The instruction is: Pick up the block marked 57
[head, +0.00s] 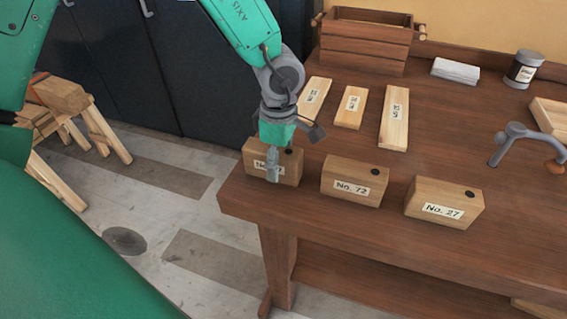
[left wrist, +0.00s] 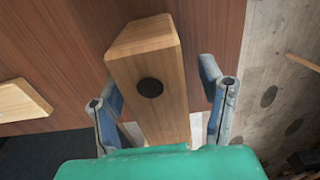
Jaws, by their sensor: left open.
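The leftmost wooden block (head: 290,166) stands at the table's front left corner. Its label is partly covered by a finger; a 7 shows at its end, and the full number cannot be read. My left gripper (head: 293,153) is open over this block. In the left wrist view the block (left wrist: 147,105), with a dark round spot on top, lies between the two spread fingers of the left gripper (left wrist: 160,85). A gap shows at the right finger; contact at the left is unclear. Blocks marked No. 72 (head: 352,176) and No. 27 (head: 443,200) stand to the right. My right gripper is out of view.
Several labelled light boards (head: 395,118) lie behind the blocks on the wooden table (head: 460,120). A slatted crate (head: 365,45), grey-white bar (head: 456,71), dark jar (head: 523,70) and grey curved metal tool (head: 515,140) are farther back or right. A sawhorse (head: 104,135) stands left.

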